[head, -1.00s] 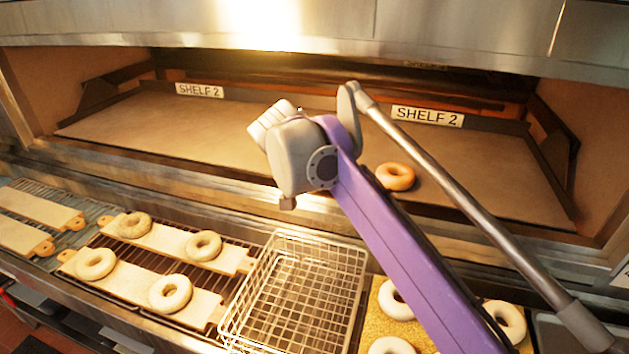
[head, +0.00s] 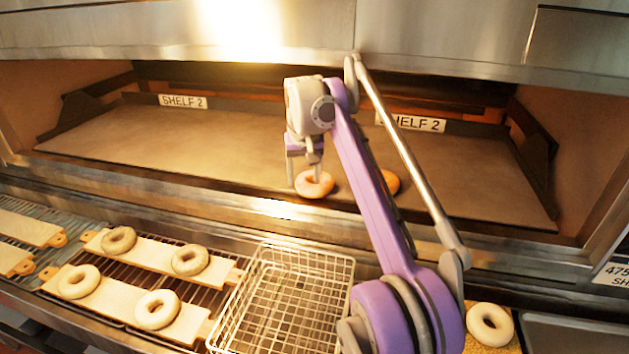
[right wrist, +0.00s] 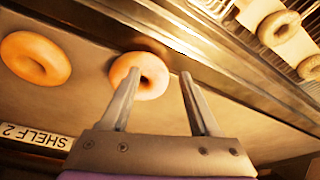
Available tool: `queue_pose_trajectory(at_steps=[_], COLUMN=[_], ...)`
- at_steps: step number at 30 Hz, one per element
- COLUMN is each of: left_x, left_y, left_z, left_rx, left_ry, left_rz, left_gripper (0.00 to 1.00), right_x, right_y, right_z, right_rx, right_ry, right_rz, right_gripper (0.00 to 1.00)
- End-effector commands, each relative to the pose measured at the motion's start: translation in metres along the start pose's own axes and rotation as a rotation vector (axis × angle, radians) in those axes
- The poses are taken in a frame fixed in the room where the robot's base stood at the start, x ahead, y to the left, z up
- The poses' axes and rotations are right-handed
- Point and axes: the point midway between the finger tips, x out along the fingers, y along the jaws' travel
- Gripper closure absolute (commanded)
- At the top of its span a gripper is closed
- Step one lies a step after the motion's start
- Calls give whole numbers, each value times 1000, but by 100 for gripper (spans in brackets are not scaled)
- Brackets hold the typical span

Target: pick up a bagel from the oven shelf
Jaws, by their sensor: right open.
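Two golden bagels lie on the oven shelf (head: 230,150) near its front edge. The left one (head: 314,184) is right under my right gripper (head: 304,174). The other bagel (head: 391,181) is partly hidden behind my right arm. In the right wrist view, the gripper (right wrist: 160,78) is open with nothing held. One finger overlaps the hole of the nearer bagel (right wrist: 151,82), and the other finger is beyond its rim. I cannot tell whether the fingers touch it. The second bagel (right wrist: 36,58) shows whole at the left there. My left gripper is not in view.
A wire basket (head: 283,325) stands empty below the oven front. Boards with pale bagels (head: 119,240) lie on a rack at the left. Another pale bagel (head: 490,324) lies at the lower right. The oven's upper front hangs above the shelf.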

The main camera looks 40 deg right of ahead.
Motion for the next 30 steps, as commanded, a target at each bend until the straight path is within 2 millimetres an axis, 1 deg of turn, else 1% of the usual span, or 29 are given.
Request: queue_pose_trajectory(at_steps=[1, 6, 12, 15, 16, 21, 24, 26, 30], left_x=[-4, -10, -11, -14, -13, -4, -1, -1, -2], left_y=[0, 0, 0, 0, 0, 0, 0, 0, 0], left_z=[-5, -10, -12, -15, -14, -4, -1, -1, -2], left_rx=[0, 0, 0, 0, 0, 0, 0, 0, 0], left_ry=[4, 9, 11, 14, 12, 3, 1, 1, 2], left_rz=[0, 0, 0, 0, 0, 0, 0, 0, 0], left_gripper=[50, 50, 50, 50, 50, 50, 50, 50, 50], right_x=[0, 5, 8, 9, 13, 46, 58, 61, 61], right_y=[0, 0, 0, 0, 0, 0, 0, 0, 0], right_z=[-10, -27, -33, -39, -39, -36, -37, -37, -37], right_rx=[1, 0, 0, 0, -1, -1, -1, 0, 0], right_ry=[2, 2, 1, 2, 1, -1, 0, 0, 1], right_rz=[-1, 0, 1, 0, 1, 1, 1, 1, 0], right_gripper=[38, 38, 38, 38, 38, 38, 38, 38, 38])
